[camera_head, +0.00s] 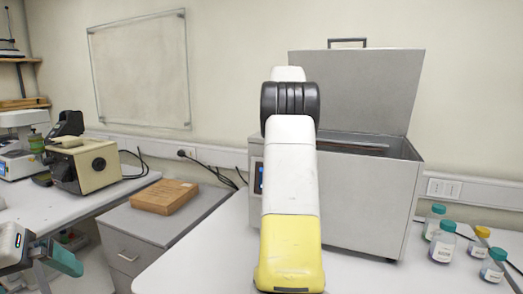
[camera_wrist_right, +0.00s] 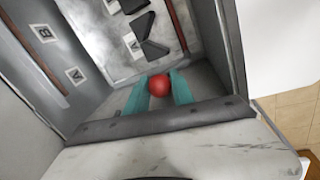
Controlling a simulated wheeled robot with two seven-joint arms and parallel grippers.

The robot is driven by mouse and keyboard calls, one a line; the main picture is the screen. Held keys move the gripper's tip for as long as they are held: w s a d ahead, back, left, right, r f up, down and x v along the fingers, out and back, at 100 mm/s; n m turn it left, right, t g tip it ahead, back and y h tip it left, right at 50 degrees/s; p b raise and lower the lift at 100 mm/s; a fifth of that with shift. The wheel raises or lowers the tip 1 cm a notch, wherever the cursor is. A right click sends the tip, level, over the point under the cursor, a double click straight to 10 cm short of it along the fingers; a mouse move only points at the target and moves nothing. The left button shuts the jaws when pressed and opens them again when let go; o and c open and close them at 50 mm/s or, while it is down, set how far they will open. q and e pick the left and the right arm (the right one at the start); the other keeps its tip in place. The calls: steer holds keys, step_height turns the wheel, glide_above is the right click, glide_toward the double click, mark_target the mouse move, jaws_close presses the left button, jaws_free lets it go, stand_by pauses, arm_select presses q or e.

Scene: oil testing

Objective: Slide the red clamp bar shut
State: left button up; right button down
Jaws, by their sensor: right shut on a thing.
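In the right wrist view, my right gripper (camera_wrist_right: 160,92) has two teal fingers, one on each side of a round red knob (camera_wrist_right: 160,85); it is shut on it inside the grey box. A thin red bar (camera_wrist_right: 180,24) shows further in, near the top of that view; its link to the knob is hidden. In the head view, my right arm stands in front of the grey box (camera_head: 365,200) and its gripper is hidden. My left gripper (camera_head: 64,262) is at the lower left, away from the box; its opening cannot be made out.
The box's lid (camera_head: 375,85) stands open. Small bottles (camera_head: 442,242) with green and yellow caps stand right of the box. A wooden block (camera_head: 164,196) lies on the grey cabinet to the left. Panels labelled A (camera_wrist_right: 75,75) and B (camera_wrist_right: 43,32) line the box's inside.

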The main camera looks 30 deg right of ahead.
steer(key=shift+d+f, duration=0.1)
steer(key=shift+d, duration=0.1)
steer(key=c, duration=1.1)
jaws_free()
steer(key=shift+w, duration=0.1)
steer(key=shift+s+a+r, duration=0.1)
steer(key=shift+a+r, duration=0.1)
steer(key=shift+r, duration=1.05)
steer(key=shift+s+a+r, duration=0.15)
steer(key=shift+a+r, duration=0.05)
steer(key=shift+r, duration=1.1)
steer(key=shift+s+a+r, duration=0.1)
steer(key=shift+a+r, duration=0.1)
steer(key=shift+r, duration=1.05)
